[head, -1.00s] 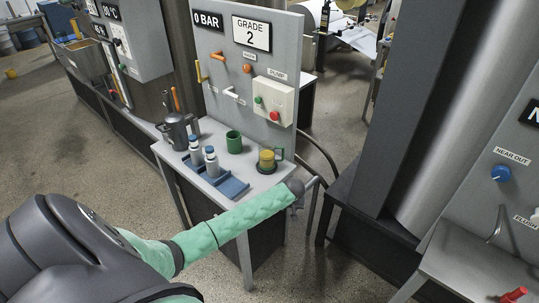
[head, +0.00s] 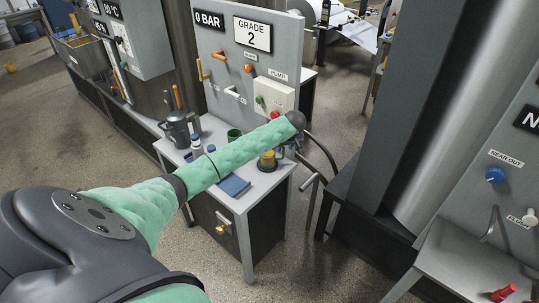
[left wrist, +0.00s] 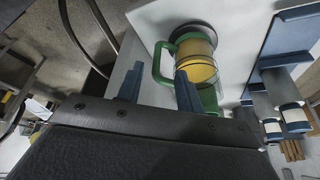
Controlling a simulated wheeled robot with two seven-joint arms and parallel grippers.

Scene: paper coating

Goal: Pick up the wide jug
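A clear jug with yellow contents and a green handle (head: 268,161) stands on the small grey table, partly hidden by my left arm. It also shows in the left wrist view (left wrist: 197,62), its handle toward the gripper. A grey metal jug (head: 178,129) stands at the table's back left; I cannot tell which is called wide. My left gripper (head: 297,141) is by the table's right edge, near the yellow jug. In the left wrist view its two blue fingers (left wrist: 158,74) are apart with nothing held, and the handle appears between them. My right gripper is out of view.
A green cup (head: 234,134) stands behind my forearm. A grey panel (head: 225,70) with a pump box (head: 273,95) rises behind the table.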

